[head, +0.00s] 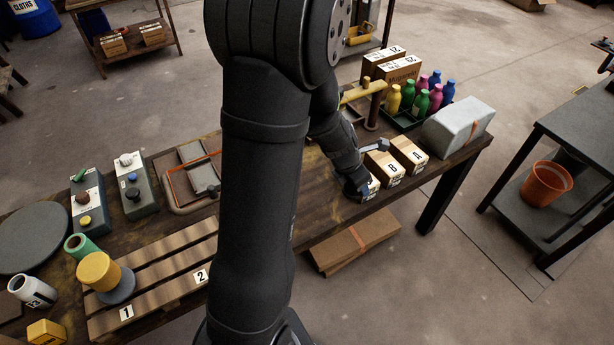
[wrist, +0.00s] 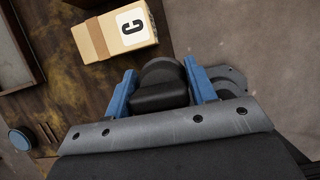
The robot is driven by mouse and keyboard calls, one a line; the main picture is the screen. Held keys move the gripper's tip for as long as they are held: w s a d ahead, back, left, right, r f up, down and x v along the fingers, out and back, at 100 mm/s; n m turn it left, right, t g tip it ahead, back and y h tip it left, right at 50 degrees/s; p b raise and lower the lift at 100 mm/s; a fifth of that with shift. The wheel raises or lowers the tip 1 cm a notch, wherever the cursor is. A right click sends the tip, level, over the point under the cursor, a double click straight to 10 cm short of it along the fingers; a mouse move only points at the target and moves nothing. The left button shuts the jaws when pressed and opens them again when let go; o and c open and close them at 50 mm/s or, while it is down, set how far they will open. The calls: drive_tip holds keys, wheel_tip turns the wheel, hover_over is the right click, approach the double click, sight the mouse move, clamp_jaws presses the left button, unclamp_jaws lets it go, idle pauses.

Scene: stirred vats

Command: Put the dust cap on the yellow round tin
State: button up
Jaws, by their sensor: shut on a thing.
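The yellow round tin (head: 97,270) stands at the left of the bench in the head view, on the slatted rack near label 1. A grey-blue disc (head: 120,291) shows at its foot. My gripper (wrist: 161,88) has its two blue fingers on either side of a dark, round-topped piece (wrist: 160,96) and is shut on it. I cannot tell for sure whether this piece is the dust cap, as its lower part is hidden. In the head view my gripper (head: 358,187) is beside the block C at the bench's front edge, far right of the tin, mostly hidden by my arm.
Box C (wrist: 116,34) is close to my gripper; boxes B (head: 384,166) and A (head: 409,154) stand right of it. Several bottles (head: 422,101) are behind. The slats near label 2 look clear.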

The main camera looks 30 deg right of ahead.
drive_tip(key=w+a+r+n+t, duration=0.1)
drive_tip(key=w+a+r+n, duration=0.2)
drive_tip(key=w+a, duration=0.35)
drive_tip(key=w+a+r+n+t, duration=0.1)
drive_tip(key=w+a+r+n, duration=0.25)
drive_tip(key=a, duration=0.65)
drive_tip(key=w+a+r+n+t, duration=0.1)
drive_tip(key=w+a+r+n, duration=0.1)
drive_tip(key=w+a+r, duration=0.45)
drive_tip(key=s+a+r+n+t+y, duration=0.1)
drive_tip(key=s+a+r+n, duration=0.15)
drive_tip(key=a, duration=0.75)
drive_tip(key=s+a+r+n+y, duration=0.15)
drive_tip(key=a+n, duration=0.25)
drive_tip(key=a, duration=0.6)
drive_tip(key=s+a+r+n+t+y, duration=0.1)
drive_tip(key=s+a+n+y, duration=0.15)
drive_tip(key=a, duration=0.75)
hover_over(91, 258)
drive_tip(key=s, duration=0.2)
drive_tip(key=shift+n+g+h, duration=0.3)
drive_tip(key=shift+n, duration=0.05)
drive_tip(key=f, duration=0.6)
drive_tip(key=shift+w+d+f, duration=0.1)
drive_tip(key=shift+w+f, duration=0.1)
drive_tip(key=shift+f, duration=2.15)
drive_tip(key=shift+f, duration=0.1)
